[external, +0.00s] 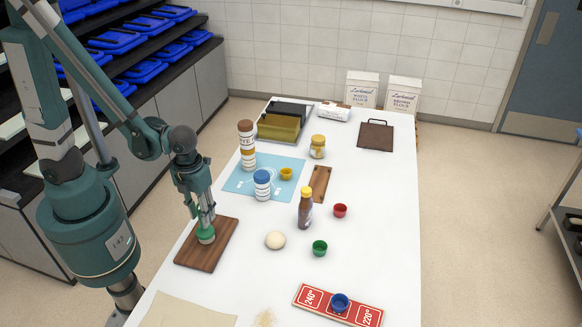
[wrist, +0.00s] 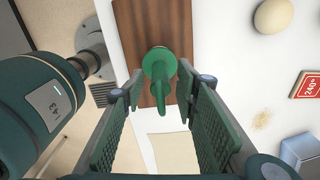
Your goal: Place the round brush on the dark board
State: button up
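The round brush (external: 206,236) is green with a pale lower rim and sits on the dark brown wooden board (external: 190,256) at the left edge of the table. In the wrist view the brush (wrist: 158,64) shows its handle pointing toward the camera, over the striped board (wrist: 181,20). My gripper (external: 204,218) is directly above the brush, close to it. In the wrist view my gripper (wrist: 170,80) is open, with the handle between its fingers and gaps on both sides. Exact contact under the brush is hidden.
A blue mat (external: 235,185) with jars lies behind. A dark handled board (external: 376,135) lies at the far right. A red sign (external: 312,300) lies in front.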

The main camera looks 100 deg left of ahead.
jog(key=shift+s+r+p, duration=0.1)
jog(key=shift+r+p, duration=0.3)
jog(key=shift+r, duration=5.55)
jog(key=shift+d+r+n+t, duration=0.2)
jog(key=shift+d+r+n, duration=0.1)
jog(key=shift+r+n, duration=0.2)
jog(key=shift+d+r+n+t, duration=0.25)
jog(key=shift+r+n, duration=0.15)
jog(key=shift+n, duration=0.2)
jog(key=s+d+r+n+t, duration=0.2)
jog(key=d+r+n+t, duration=0.4)
jog(key=r+n, duration=0.6)
jog(key=d+n, duration=0.2)
jog(key=n, duration=0.3)
jog(key=shift+s+n, duration=0.25)
jog(key=shift+n, duration=0.05)
